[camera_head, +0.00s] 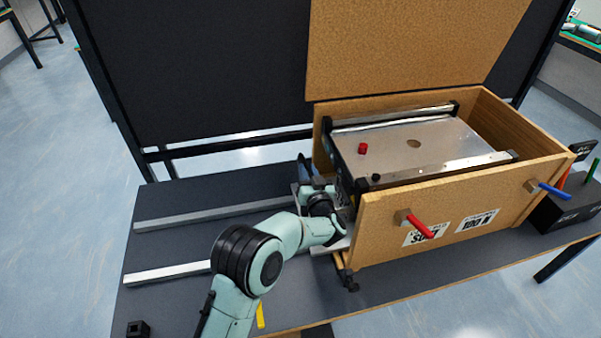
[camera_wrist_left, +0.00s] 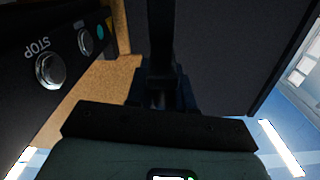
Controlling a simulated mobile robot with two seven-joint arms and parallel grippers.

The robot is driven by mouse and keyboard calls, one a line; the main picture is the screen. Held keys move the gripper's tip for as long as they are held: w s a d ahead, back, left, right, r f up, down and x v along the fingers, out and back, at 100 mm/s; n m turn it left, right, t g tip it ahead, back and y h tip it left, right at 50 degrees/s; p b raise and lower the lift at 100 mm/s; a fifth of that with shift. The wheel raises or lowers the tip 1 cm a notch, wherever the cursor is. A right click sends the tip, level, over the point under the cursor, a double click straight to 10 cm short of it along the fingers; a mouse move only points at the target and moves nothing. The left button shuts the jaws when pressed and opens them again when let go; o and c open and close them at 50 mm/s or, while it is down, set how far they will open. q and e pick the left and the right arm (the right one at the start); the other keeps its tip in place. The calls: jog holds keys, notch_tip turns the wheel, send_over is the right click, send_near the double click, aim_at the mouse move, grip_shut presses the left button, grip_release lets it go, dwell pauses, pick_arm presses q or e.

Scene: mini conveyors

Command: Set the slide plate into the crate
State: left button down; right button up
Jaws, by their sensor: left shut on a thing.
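The slide plate (camera_head: 440,138), a silver-topped unit with a small hole, a red knob and dark ends, lies between the walls of the wooden crate (camera_head: 385,240). Its upper surface is near rim height, and its underside is hidden. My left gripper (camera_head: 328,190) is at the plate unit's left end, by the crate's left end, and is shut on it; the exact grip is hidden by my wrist. In the left wrist view, the dark fingers (camera_wrist_left: 160,90) point ahead, beside a black panel with a STOP button (camera_wrist_left: 50,70). My right gripper is not in view.
The crate's lid (camera_head: 400,45) stands up behind it. Red (camera_head: 420,228) and blue (camera_head: 553,191) handles stick out of its front wall. Two metal rails (camera_head: 215,212) lie on the dark table at left. A black box (camera_head: 565,210) stands at right.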

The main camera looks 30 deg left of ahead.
pick_arm(q)
jog(key=shift+w+d+r, duration=0.15)
jog(key=shift+w+d, duration=0.4)
jog(key=shift+d, duration=0.1)
jog(key=c, duration=1.1)
grip_release()
jog(key=shift+s, duration=0.15)
jog(key=v, duration=1.3)
